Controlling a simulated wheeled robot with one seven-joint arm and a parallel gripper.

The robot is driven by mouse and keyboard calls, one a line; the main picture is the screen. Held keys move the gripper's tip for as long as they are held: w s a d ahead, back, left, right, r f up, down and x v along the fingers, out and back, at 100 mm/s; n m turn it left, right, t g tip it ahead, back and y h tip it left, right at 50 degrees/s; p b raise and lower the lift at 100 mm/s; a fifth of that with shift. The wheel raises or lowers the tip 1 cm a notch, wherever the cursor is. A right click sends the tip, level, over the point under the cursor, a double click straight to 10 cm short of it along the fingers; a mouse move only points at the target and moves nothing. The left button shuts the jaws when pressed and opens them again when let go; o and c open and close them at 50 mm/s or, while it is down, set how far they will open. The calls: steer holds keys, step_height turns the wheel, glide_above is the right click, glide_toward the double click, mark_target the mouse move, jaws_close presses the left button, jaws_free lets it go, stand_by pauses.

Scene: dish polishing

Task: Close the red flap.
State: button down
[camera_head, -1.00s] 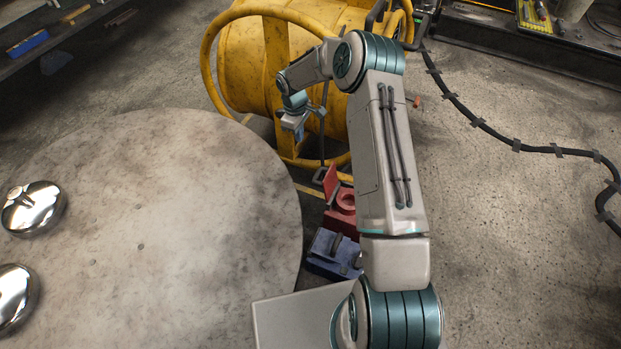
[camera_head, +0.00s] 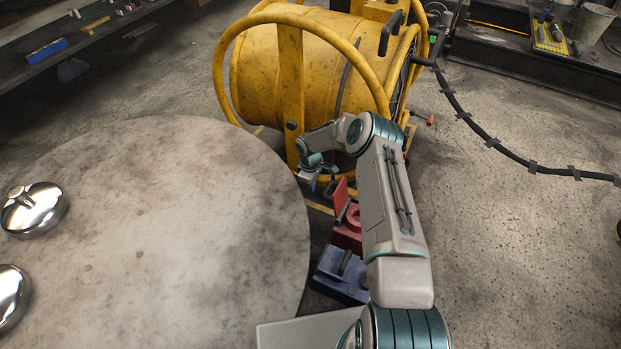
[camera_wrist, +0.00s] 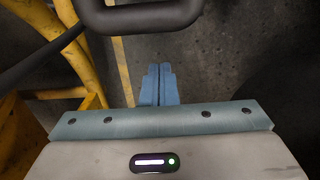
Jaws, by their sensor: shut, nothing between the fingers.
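The red flap (camera_head: 341,197) stands up, open, at the far left edge of the red box (camera_head: 348,236), in the head view. The box has a round red ring on its top. My gripper (camera_head: 311,184) is just left of and behind the flap, low over the floor and apart from it as far as I can tell. In the wrist view its blue fingers (camera_wrist: 158,75) are shut together with nothing between them. The flap and box are not seen in the wrist view. My arm hides the right side of the box.
A blue box (camera_head: 341,276) sits in front of the red box. A large round table (camera_head: 170,230) fills the left, with shiny metal domes (camera_head: 34,209) on it. A yellow cable reel (camera_head: 300,70) stands close behind my gripper. Floor at right is open, crossed by a black cable.

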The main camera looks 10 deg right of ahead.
steer(key=shift+s+d+r, duration=0.45)
steer(key=shift+d+r, duration=0.1)
steer(key=shift+d, duration=0.2)
steer(key=shift+s+d+r, duration=0.4)
steer(key=shift+d+r, duration=0.1)
steer(key=shift+d, duration=0.2)
steer(key=shift+s+d+r+t+y, duration=0.2)
steer(key=shift+d+r+t+y, duration=0.05)
steer(key=shift+r+t+y, duration=0.05)
